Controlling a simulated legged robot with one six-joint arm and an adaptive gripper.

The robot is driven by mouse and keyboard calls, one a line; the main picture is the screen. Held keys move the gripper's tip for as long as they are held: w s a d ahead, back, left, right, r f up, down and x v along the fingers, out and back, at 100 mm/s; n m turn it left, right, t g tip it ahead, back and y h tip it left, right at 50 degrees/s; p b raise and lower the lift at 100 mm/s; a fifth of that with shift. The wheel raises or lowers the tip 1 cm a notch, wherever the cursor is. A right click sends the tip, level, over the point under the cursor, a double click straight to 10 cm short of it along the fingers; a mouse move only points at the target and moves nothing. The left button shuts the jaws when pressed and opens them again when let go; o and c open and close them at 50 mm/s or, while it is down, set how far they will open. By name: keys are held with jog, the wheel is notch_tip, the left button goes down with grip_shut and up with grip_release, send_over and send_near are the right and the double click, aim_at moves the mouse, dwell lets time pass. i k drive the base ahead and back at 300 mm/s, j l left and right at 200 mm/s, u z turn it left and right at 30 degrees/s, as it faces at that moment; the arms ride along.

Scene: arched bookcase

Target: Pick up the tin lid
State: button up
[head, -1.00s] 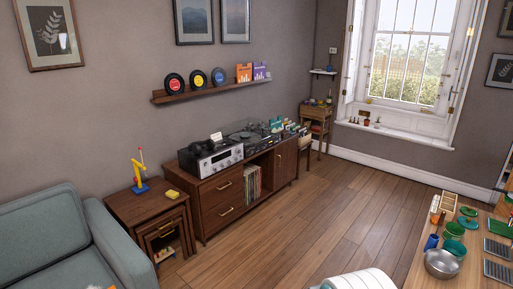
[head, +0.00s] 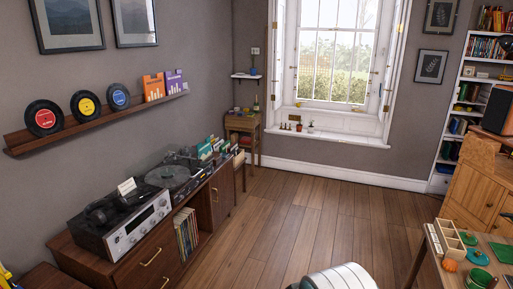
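No thing in view can be told for sure as the tin lid. Several small green round things sit on the wooden table at the lower right; one is a flat green disc (head: 478,257) with a raised middle, and a darker green round container (head: 480,279) is cut by the bottom edge. I cannot tell whether any of these is the lid. A white rounded part at the bottom centre seems to be mine. My gripper is not in view.
The wooden table (head: 432,265) also holds a pale divided box (head: 447,238) and an orange thing (head: 450,265). A record cabinet (head: 205,215) lines the left wall. A white bookcase (head: 447,150) and wooden cabinet (head: 475,190) stand right. The wooden floor (head: 305,225) between is clear.

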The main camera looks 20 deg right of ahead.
aim_at(476, 255)
jog(key=i+z, duration=0.45)
jog(key=i, duration=0.35)
jog(key=i+j+z, duration=0.15)
jog(key=i+z, duration=0.3)
jog(key=i, duration=0.35)
jog(key=i+l+z, duration=0.1)
jog(key=i+z, duration=0.65)
jog(key=z, duration=0.2)
jog(key=i+j+z, duration=0.25)
jog(key=z, duration=0.25)
jog(key=i+z, duration=0.2)
jog(key=z, duration=0.2)
jog(key=i+z, duration=0.25)
jog(key=z, duration=0.15)
jog(key=i+j+z, duration=0.2)
jog(key=z, duration=0.2)
jog(key=i+j+z, duration=0.15)
jog(key=z, duration=0.2)
jog(key=i+j+z, duration=0.4)
jog(key=k+l, duration=0.1)
